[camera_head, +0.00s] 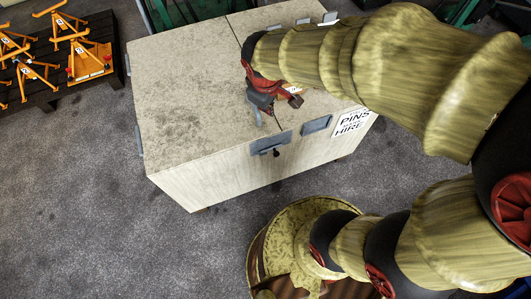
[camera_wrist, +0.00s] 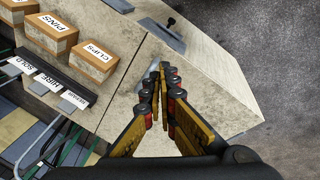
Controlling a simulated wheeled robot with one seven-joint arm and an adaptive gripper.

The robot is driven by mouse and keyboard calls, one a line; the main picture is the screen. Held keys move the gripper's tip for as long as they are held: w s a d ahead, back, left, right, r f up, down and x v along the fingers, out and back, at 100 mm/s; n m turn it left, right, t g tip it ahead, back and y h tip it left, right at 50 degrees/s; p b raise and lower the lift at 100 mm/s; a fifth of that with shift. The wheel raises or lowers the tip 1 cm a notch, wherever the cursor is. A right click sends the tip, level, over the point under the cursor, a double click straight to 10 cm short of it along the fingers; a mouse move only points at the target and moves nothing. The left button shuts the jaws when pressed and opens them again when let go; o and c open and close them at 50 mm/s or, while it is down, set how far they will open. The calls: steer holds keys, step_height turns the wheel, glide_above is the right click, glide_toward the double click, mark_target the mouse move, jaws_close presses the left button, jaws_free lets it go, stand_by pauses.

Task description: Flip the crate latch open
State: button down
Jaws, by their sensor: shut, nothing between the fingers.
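The crate (camera_head: 185,85) is a large pale box with a worn, mottled top. Grey latch hardware with a small black knob (camera_head: 277,153) sits on its front top edge. The latch plate (camera_wrist: 163,36) also shows in the wrist view, ahead of the fingers, with its black knob standing out from the crate. My gripper (camera_head: 259,121) is over the crate top, close behind the latch in the head view. Its fingers (camera_wrist: 160,72) are shut and empty, apart from the latch plate in the wrist view. Whether the fingertips touch the crate top, I cannot tell.
A second grey plate (camera_head: 317,125) is on the same edge, right of the latch. Small cardboard boxes (camera_wrist: 92,62) and label cards (camera_wrist: 48,82) stand nearby. Orange jack stands (camera_head: 88,60) are at upper left.

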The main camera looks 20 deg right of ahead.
steer(key=w+a+f+n+g, duration=0.1)
steer(key=a+f+n, duration=0.1)
steer(key=f, duration=0.7)
steer(key=w+a+f+n+g+p, duration=0.1)
steer(key=a+f+n, duration=0.1)
steer(key=f+n, duration=0.3)
steer(key=w+a+f+n+h, duration=0.1)
steer(key=a+f+n, duration=0.1)
steer(key=f, duration=1.1)
steer(key=shift+n+g+p, duration=0.35)
steer(key=shift+n+g, duration=0.05)
steer(key=shift+n, duration=0.5)
steer(key=shift+f, duration=0.15)
steer(key=d+f+b, duration=0.6)
steer(key=f, duration=0.3)
steer(key=shift+d+f, duration=0.25)
